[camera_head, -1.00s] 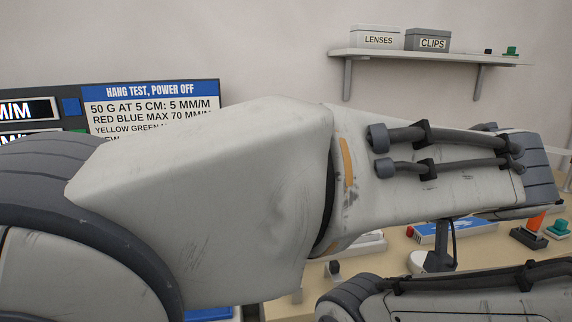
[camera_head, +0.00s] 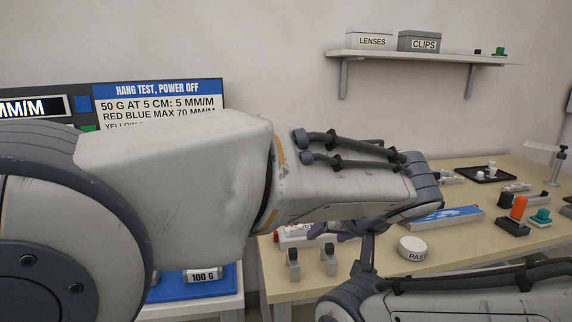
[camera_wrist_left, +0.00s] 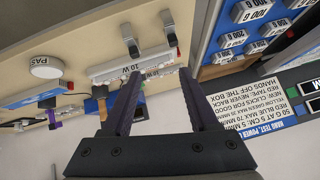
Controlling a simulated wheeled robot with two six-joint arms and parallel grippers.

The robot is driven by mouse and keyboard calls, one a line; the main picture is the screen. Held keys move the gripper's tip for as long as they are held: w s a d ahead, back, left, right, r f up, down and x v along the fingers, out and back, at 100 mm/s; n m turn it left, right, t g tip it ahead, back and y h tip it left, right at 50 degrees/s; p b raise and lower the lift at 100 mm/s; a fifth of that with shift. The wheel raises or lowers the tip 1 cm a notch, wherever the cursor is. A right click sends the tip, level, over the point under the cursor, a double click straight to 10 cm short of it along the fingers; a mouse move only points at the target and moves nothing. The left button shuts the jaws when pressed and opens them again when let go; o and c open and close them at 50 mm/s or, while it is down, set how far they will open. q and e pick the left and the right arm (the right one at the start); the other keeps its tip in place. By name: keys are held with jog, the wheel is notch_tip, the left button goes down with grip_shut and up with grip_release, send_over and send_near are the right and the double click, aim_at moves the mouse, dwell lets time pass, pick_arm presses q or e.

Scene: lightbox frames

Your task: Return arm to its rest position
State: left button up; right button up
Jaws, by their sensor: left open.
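My left arm (camera_head: 175,185) reaches from the left edge across the middle of the head view, in front of the sign and part of the table. My left gripper (camera_head: 335,232) shows only partly, dark and small beneath the forearm. In the left wrist view its two dark fingers (camera_wrist_left: 158,78) stand apart with nothing held between them. A white bar marked 10 W (camera_wrist_left: 135,66) lies on the table beyond the fingertips; I cannot tell the distance.
The wooden table (camera_head: 300,290) holds a round PAS-labelled container (camera_head: 413,248), a blue-topped box (camera_head: 447,217), an orange-and-black item (camera_head: 516,212) and a black tray (camera_head: 486,175). Weights sit on a blue rack (camera_head: 195,291) at the left. A wall shelf (camera_head: 425,56) is above.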

pick_arm(q)
jog(key=s+a+f+g+h, duration=0.1)
jog(key=s+a+f+g, duration=0.3)
jog(key=a+f, duration=0.8)
jog(key=s+a+f+g+h, duration=0.2)
jog(key=s+a+f, duration=0.3)
jog(key=a+f, duration=0.7)
jog(key=s+d+f+m+g+b, duration=0.2)
jog(key=s+d+m+b, duration=0.5)
jog(key=s+d+b, duration=0.5)
notch_tip(320, 180, up, 25)
jog(key=s+p, duration=0.2)
jog(key=p, duration=2.4)
jog(key=shift+a+m+h, duration=0.3)
jog(key=shift+a, duration=0.05)
jog(key=shift+w, duration=0.1)
